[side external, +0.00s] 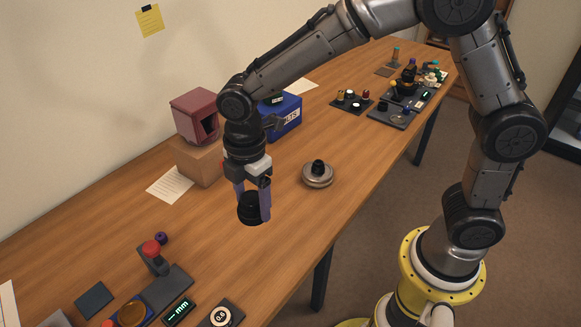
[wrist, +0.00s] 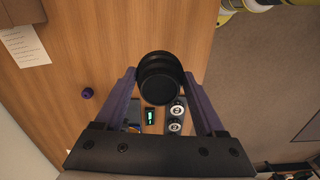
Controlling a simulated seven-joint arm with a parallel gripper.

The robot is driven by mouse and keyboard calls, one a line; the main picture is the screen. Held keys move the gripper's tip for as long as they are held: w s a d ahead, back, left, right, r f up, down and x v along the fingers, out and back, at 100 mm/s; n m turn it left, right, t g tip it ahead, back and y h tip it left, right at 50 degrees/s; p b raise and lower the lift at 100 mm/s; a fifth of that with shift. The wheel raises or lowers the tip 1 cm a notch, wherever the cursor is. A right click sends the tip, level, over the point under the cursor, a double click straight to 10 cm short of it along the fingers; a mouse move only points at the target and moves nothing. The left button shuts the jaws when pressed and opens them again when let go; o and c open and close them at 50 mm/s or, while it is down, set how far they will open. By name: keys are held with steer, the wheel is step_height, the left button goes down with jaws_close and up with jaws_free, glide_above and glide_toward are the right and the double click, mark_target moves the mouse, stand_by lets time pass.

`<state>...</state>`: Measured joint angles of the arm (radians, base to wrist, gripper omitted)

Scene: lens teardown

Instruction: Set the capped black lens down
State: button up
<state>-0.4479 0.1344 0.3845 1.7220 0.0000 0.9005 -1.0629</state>
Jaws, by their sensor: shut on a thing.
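The black lens (side external: 250,208) is a short dark cylinder held between the purple fingers of my gripper (side external: 253,200). It hangs over the wooden table (side external: 222,250); the gap to the surface is hard to judge. In the wrist view the lens (wrist: 160,80) sits between the two fingertips of my gripper (wrist: 161,84), with its round black face toward the camera. My gripper is shut on it. I cannot tell the cap apart from the barrel.
A round metallic stand with a black knob (side external: 318,175) is right of the lens. A red-knobbed device (side external: 152,250) and a digital readout (side external: 179,311) are at front left. A cardboard box (side external: 200,162) carries a maroon bin (side external: 195,113). Bare table surrounds the lens.

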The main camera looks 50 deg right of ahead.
steer(key=shift+s+m, duration=0.1)
steer(key=shift+m, duration=0.7)
steer(key=shift+d+f+m, duration=0.1)
steer(key=shift+d+m, duration=0.2)
steer(key=shift+m, duration=0.2)
steer(key=w+d+m, duration=0.1)
steer(key=d+m, duration=1)
steer(key=d, duration=0.8)
steer(key=s+d+m, duration=0.3)
steer(key=s+d, duration=0.1)
steer(key=d, duration=0.5)
steer(key=s+d+m, duration=0.3)
steer(key=d+m, duration=0.1)
steer(key=d, duration=0.5)
steer(key=w+d+f, duration=0.2)
steer(key=w, duration=0.1)
steer(key=w+d+f, duration=0.5)
steer(key=w+f, duration=0.1)
steer(key=shift+w+d+f, duration=0.1)
steer(key=shift+w+d, duration=0.1)
steer(key=shift+w, duration=0.2)
steer(key=shift+w+d+f, duration=0.3)
steer(key=shift+w+f, duration=0.1)
steer(key=shift+f, duration=1.75)
